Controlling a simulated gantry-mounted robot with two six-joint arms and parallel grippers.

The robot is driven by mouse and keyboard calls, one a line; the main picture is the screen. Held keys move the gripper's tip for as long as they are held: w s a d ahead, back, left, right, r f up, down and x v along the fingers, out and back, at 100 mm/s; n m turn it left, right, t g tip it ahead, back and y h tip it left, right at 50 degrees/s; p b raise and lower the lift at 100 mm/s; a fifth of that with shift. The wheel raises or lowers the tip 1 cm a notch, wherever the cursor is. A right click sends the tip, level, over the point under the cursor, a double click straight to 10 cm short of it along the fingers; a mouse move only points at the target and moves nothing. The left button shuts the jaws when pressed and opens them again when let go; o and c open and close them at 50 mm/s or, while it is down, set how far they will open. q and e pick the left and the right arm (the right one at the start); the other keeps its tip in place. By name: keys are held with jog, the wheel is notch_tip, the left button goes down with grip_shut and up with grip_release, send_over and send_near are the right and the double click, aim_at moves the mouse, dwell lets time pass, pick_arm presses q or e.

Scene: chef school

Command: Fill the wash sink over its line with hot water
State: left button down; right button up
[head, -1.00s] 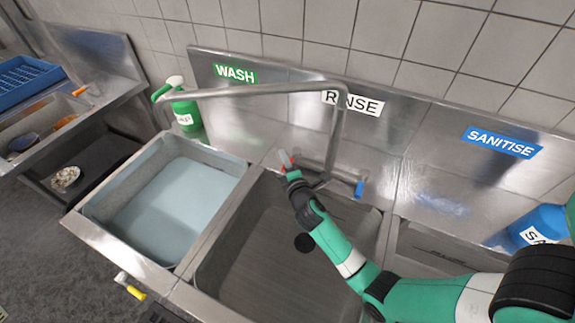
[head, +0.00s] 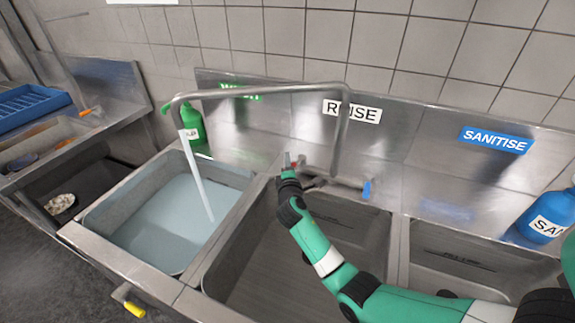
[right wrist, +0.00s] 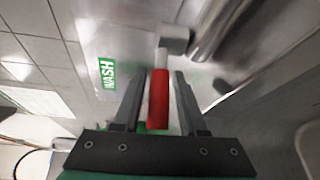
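The wash sink (head: 93,225) is the left basin, under the green WASH sign (head: 240,92) in the head view. Pale blue water (head: 170,238) lies in it; I cannot make out its fill line. The spout (head: 260,91) reaches over this sink, and a white stream (head: 198,180) runs from it into the water. My right gripper (head: 291,160) is at the tap behind the middle basin. In the right wrist view, the red tap handle (right wrist: 158,100) lies between its two fingers, with narrow gaps on both sides. My left gripper is not in view.
A blue tap handle (head: 367,190) is right of my right gripper. A green bottle (head: 192,125) stands behind the wash sink. A yellow-handled lever (head: 132,307) sits at its front. A blue bottle (head: 549,215) is at the right. The rinse basin (head: 265,265) looks empty.

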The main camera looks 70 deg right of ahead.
jog(key=shift+o, duration=0.4)
jog(key=shift+r, duration=0.1)
jog(key=shift+s+a+r+p, duration=0.15)
jog(key=shift+a+p, duration=0.1)
jog(key=shift+p, duration=0.1)
jog(key=p+v, duration=0.6)
jog(key=v, duration=0.5)
